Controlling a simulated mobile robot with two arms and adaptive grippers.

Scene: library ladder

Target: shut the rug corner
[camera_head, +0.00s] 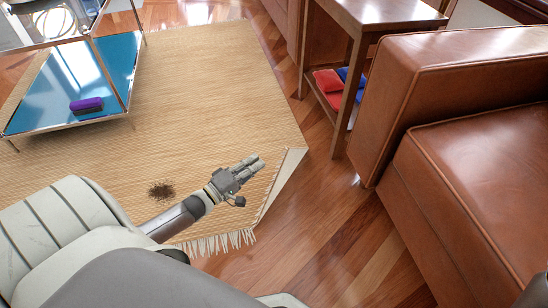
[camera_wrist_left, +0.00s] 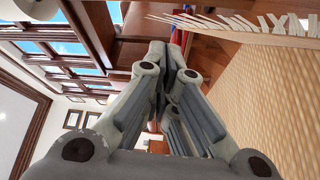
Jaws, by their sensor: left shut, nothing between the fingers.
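A woven straw rug (camera_head: 220,75) lies on the wooden floor in the head view. Its right-hand corner is folded up, with a pale flap (camera_head: 283,185) showing along the edge beside the bare floor. My left gripper (camera_head: 258,162) is shut and empty, over the rug just left of the folded flap. Whether it touches the rug cannot be told. In the left wrist view the shut fingers (camera_wrist_left: 172,75) fill the middle, with the rug (camera_wrist_left: 270,95) and its pale fringe to the right. My right gripper does not show.
A brown leather armchair (camera_head: 470,130) stands at the right. A glass-topped table (camera_head: 60,90) bearing a purple brush (camera_head: 86,105) is at left. A dark dirt patch (camera_head: 161,190) lies on the rug.

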